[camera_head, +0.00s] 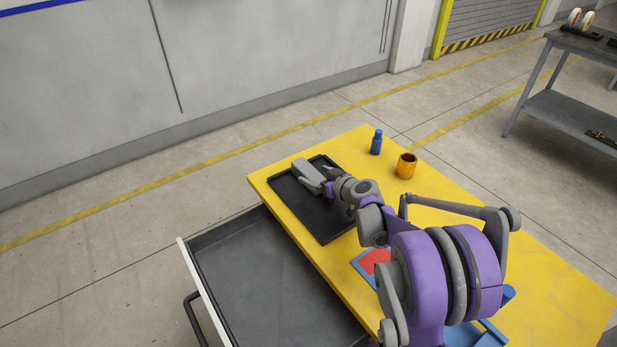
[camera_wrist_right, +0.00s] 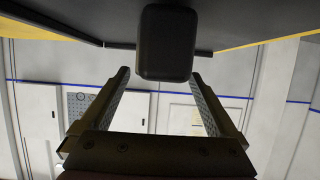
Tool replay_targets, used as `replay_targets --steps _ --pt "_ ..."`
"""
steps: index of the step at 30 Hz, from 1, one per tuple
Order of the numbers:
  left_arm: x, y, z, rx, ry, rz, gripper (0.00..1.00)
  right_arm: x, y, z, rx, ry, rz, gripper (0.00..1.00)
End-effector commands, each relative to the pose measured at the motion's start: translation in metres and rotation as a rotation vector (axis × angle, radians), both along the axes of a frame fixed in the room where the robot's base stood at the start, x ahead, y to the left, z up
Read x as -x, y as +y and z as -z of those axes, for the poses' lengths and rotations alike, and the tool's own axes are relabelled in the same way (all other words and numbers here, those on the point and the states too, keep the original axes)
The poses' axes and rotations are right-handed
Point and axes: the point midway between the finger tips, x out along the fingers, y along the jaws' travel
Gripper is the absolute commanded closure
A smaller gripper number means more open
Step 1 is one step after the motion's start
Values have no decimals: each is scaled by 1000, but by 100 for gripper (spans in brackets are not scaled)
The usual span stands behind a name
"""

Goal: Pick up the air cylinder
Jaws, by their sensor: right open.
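My right gripper (camera_head: 314,176) is low over the black tray (camera_head: 325,224) on the yellow table. In the right wrist view its two fingers (camera_wrist_right: 160,73) are spread apart, with a gap between them. A dark block with rounded corners (camera_wrist_right: 165,43) shows between and beyond the fingertips, in front of the dark tray surface. It may be the air cylinder, seen end-on, but I cannot tell for sure. I see no contact between the fingers and it. In the head view the gripper and arm cover part of the tray, and no cylinder shows clearly. My left gripper is out of view.
A blue bottle (camera_head: 376,143) and an orange mug (camera_head: 406,166) stand on the table (camera_head: 455,200) behind the tray. A blue-edged red piece (camera_head: 374,259) lies near my right arm. A dark open drawer (camera_head: 262,275) is at the left. A grey bench (camera_head: 572,118) stands at the far right.

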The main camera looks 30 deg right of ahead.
Motion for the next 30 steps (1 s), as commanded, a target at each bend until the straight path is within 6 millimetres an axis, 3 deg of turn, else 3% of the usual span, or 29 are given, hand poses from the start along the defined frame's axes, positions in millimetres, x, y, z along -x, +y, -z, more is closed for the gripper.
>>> replay_targets --steps 7,16,30 --pt "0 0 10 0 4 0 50 -32 2 17 1 1 -1 5" --pt "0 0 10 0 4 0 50 -36 2 18 0 1 0 5" --pt "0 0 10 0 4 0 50 -35 2 18 0 1 0 90"
